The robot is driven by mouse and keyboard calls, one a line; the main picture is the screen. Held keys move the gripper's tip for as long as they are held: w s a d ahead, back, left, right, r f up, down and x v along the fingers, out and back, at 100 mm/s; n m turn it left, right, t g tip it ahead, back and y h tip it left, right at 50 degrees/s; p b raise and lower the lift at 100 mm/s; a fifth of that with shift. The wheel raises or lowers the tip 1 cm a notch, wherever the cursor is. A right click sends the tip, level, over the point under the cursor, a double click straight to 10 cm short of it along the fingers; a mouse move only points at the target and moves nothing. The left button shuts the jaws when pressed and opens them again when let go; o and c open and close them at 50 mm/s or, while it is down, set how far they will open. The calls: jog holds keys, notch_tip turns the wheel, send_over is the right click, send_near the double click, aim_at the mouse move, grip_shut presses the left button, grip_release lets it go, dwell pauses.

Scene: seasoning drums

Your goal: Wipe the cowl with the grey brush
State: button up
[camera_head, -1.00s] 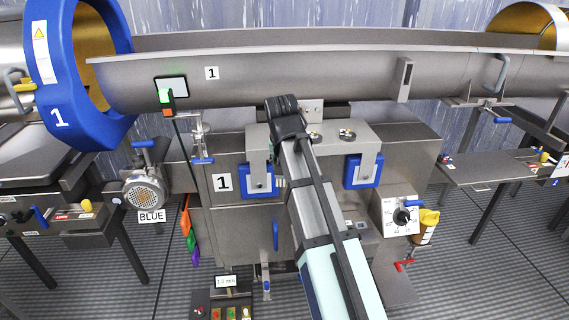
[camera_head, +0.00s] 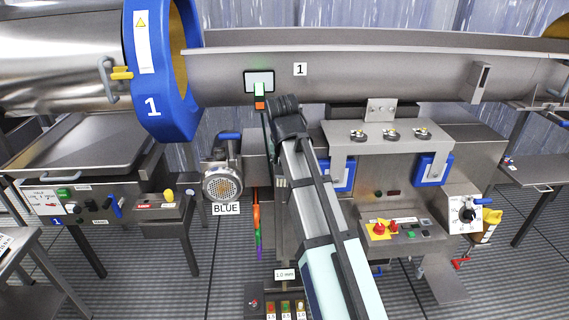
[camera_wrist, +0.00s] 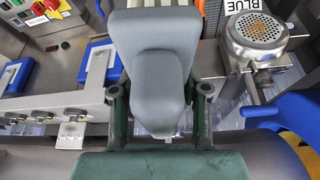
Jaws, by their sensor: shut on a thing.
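A blue ring marked 1 (camera_head: 160,85), apparently the cowl, stands around the drum mouth at the upper left of the head view. Its blue edge also shows at the right of the wrist view (camera_wrist: 300,112). My gripper (camera_head: 285,104) is in front of the trough, to the right of the ring and apart from it. In the wrist view my gripper's green fingers (camera_wrist: 161,100) are shut on a grey block-like thing, apparently the grey brush (camera_wrist: 160,85). In the head view the brush cannot be told from the dark gripper end.
The long steel trough (camera_head: 400,78) runs right from the ring. A small screen (camera_head: 259,80) is on its side, close to my gripper. A motor (camera_head: 222,182) sits below. A control panel (camera_head: 395,228) is at the right. Orange, green and purple tools (camera_head: 257,225) hang below.

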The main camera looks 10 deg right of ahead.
jog(key=w+a+f+n+t+y+b, duration=0.2)
jog(key=w+a+f+n+t+b, duration=0.1)
jog(key=a, duration=0.6)
jog(key=w+a+f+n+t+y+b, duration=0.3)
jog(key=w+a+f+n+t+b, duration=0.1)
jog(key=a+f+n+t+b, duration=0.1)
jog(key=w+a+f+n+t+y+b, duration=0.2)
jog(key=w+a+f+n+t+b, duration=0.2)
jog(key=a+f, duration=0.5)
jog(key=a+n+b, duration=0.2)
jog(key=a+n, duration=0.1)
jog(key=a, duration=0.1)
jog(key=shift+w+t, duration=0.2)
jog(key=shift+t, duration=0.2)
jog(key=shift+s+f+m+t+h+b, duration=0.7)
jog(key=shift+s+f+t+h+b, duration=0.7)
jog(key=shift+f+t+b, duration=0.95)
jog(key=w+d+b, duration=0.1)
jog(key=w+b, duration=0.2)
jog(key=w, duration=0.3)
jog(key=shift+d+f+g, duration=0.15)
jog(key=shift+d+g, duration=0.05)
jog(key=shift+g, duration=0.15)
